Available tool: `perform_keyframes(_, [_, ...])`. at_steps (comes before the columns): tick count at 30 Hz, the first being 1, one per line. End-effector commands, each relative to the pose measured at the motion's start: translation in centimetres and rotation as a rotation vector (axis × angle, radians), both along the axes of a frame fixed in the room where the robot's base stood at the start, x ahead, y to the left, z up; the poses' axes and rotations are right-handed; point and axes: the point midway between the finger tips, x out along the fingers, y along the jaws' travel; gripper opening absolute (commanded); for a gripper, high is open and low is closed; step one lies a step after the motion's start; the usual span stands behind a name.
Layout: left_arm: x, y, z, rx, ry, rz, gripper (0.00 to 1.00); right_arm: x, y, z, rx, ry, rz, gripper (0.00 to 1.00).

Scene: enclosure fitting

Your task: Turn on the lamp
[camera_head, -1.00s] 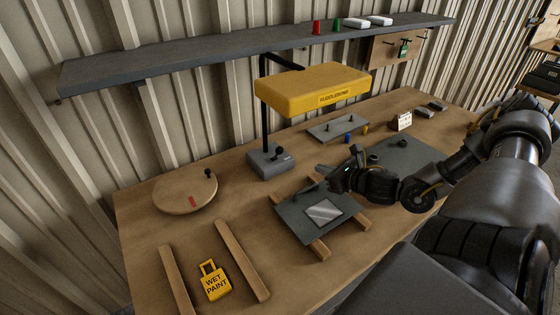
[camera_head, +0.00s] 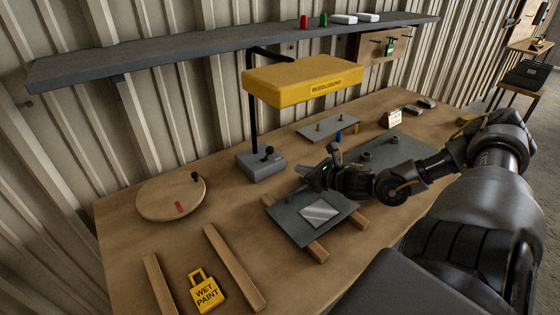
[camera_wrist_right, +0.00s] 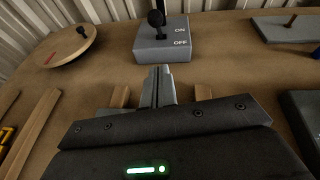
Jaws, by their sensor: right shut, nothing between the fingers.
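The lamp has a long yellow shade (camera_head: 305,82) on a black post that rises from a grey base box (camera_head: 261,165) on the workbench. A black ball-topped lever (camera_head: 267,152) stands on the base; in the right wrist view the lever (camera_wrist_right: 156,19) is near the ON and OFF labels, and which of them it is set to I cannot tell. My right gripper (camera_head: 298,190) is shut and empty, over the grey plate and apart from the base. In the right wrist view its fingertips (camera_wrist_right: 157,76) point toward the base box (camera_wrist_right: 163,46). My left gripper is not in view.
A grey plate (camera_head: 286,219) lies on wooden strips below my right gripper. A round wooden disc (camera_head: 160,199) with a black knob is left of the lamp. A yellow WET PAINT tag (camera_head: 206,290) lies in front. The yellow shade overhangs the bench behind my gripper.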

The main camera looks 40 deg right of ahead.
Motion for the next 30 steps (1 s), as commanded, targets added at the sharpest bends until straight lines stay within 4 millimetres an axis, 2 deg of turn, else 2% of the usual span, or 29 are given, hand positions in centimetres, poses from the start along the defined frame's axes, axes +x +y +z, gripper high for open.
perform_keyframes(1, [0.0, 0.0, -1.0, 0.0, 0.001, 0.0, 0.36, 0.8, -0.1, -0.6, 0.004, -0.008, -0.004, 0.0])
perform_keyframes(4, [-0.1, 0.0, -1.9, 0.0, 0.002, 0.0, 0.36, 2.2, -0.1, -1.0, 0.006, -0.008, -0.005, 0.0])
perform_keyframes(11, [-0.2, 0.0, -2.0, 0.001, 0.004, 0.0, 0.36, 4.5, 0.0, -1.5, 0.006, -0.006, -0.004, 0.0])
perform_keyframes(17, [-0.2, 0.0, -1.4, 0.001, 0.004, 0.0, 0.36, 6.9, 0.1, -2.1, 0.005, -0.004, -0.004, 0.0])
perform_keyframes(18, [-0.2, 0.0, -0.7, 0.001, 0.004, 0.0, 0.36, 7.4, 0.0, -1.4, 0.005, -0.005, -0.005, 0.0])
perform_keyframes(21, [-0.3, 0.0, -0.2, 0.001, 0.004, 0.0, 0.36, 8.4, 0.1, -1.0, 0.004, -0.003, -0.004, 0.0])
perform_keyframes(30, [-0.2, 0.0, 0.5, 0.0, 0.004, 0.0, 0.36, 10.0, 0.3, -0.5, 0.001, 0.001, -0.003, 0.0])
